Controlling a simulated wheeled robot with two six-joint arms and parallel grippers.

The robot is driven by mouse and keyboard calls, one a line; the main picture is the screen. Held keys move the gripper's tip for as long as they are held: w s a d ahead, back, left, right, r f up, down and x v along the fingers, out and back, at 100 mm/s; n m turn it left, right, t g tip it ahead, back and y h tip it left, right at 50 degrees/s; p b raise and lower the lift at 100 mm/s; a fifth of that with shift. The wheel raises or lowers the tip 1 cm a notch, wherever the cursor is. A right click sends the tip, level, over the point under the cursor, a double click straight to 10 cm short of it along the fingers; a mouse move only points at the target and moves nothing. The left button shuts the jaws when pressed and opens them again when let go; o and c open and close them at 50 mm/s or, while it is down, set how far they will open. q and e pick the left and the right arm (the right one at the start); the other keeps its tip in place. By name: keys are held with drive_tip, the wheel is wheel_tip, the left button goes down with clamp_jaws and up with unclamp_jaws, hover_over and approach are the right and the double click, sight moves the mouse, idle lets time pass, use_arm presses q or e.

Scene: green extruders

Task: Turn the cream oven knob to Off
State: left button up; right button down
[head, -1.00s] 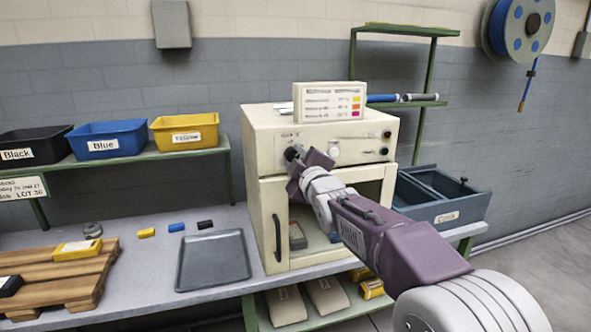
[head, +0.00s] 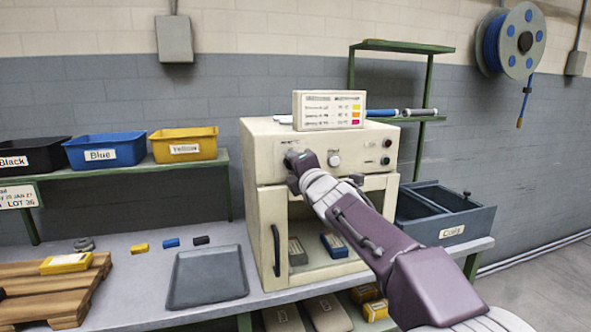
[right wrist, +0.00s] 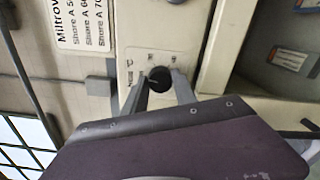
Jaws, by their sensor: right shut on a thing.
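The cream oven (head: 262,140) stands on the grey bench, its control panel facing me. My right gripper (head: 294,163) is at the left part of this panel and hides the knob in the head view. The right wrist view shows the round dark knob (right wrist: 160,77) between the two fingers of my right gripper (right wrist: 162,86), shut on it from both sides. Small printed marks surround the knob, too small to read. A light line shows on its face. My left gripper is not in view.
A pale second dial (head: 333,160) sits right of the gripper on the panel. A card sign (head: 329,109) stands on the oven. The oven's dark handle (head: 276,250) and front opening lie below. A grey tray (head: 207,276) lies left; a blue-grey bin (head: 445,212) stands right.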

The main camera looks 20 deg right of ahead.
drive_tip(key=shift+n, duration=1)
drive_tip(key=c, duration=1)
unclamp_jaws()
drive_tip(key=s, duration=0.9)
drive_tip(key=shift+d, duration=0.15)
